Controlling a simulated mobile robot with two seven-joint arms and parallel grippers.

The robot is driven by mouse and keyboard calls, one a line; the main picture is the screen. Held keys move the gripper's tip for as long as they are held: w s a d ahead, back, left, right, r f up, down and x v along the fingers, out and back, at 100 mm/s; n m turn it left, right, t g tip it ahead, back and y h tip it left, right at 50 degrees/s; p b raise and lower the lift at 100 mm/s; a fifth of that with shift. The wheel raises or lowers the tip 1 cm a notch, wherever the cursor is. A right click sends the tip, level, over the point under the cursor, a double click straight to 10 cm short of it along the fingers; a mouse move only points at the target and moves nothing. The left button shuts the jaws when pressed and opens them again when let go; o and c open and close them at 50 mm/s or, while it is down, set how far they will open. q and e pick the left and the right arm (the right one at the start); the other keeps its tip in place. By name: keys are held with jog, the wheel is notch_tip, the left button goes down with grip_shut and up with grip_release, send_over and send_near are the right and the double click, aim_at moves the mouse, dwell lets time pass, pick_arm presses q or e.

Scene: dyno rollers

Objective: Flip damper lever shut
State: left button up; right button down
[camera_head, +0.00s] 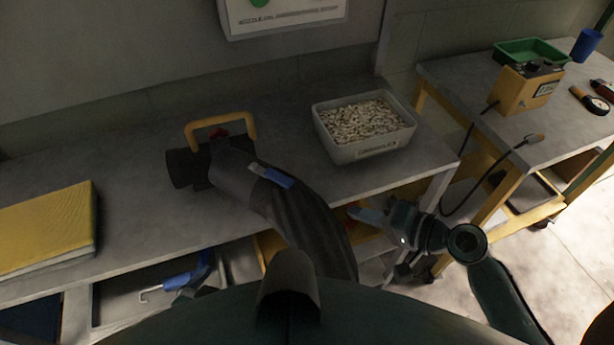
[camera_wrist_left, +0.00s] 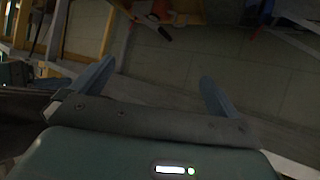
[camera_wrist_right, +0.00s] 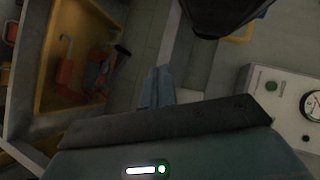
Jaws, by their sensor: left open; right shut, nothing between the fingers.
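A dark duct fitting (camera_head: 235,170) lies on the grey workbench with a yellow U-shaped handle (camera_head: 243,119) and a small red part (camera_head: 218,133). A blue lever-like tab (camera_head: 271,175) sits on the duct's upper side; I cannot tell for sure that it is the damper lever. My left gripper (camera_head: 188,275) is low at the bench's front edge, left of the duct; its fingers are apart and empty in the left wrist view (camera_wrist_left: 157,76). My right gripper (camera_head: 358,212) is right of the duct, apart from the tab; its fingers are together and empty in the right wrist view (camera_wrist_right: 157,86).
A grey bin of pale pellets (camera_head: 343,150) stands right of the duct. A yellow box-like item (camera_head: 48,228) lies at the left. A second bench (camera_head: 490,105) at the right carries a yellow device (camera_head: 527,88) and a green tray (camera_head: 532,50). A dark flexible hose (camera_head: 312,232) curves towards me.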

aim_at(272, 176)
pick_arm(q)
jog(key=shift+w+d+f+b, duration=0.15)
jog(key=shift+d+b, duration=0.2)
jog(key=shift+b, duration=0.25)
pick_arm(e)
notch_tip(272, 176, up, 10)
jog(key=w+g+y, duration=0.1)
jog(key=w+y, duration=0.1)
jog(key=y, duration=0.3)
jog(key=shift+d+m, duration=0.25)
jog(key=shift+m, duration=0.05)
pick_arm(q)
jog(key=a+r+p, duration=0.1)
jog(key=p, duration=0.3)
jog(key=shift+a+r, duration=0.1)
jog(key=shift+r, duration=0.1)
pick_arm(e)
jog(key=a, duration=1.1)
jog(key=shift+w+a, duration=0.3)
pick_arm(q)
jog(key=shift+r, duration=0.1)
pick_arm(e)
jog(key=shift+s+f, duration=0.1)
jog(key=shift+s, duration=0.05)
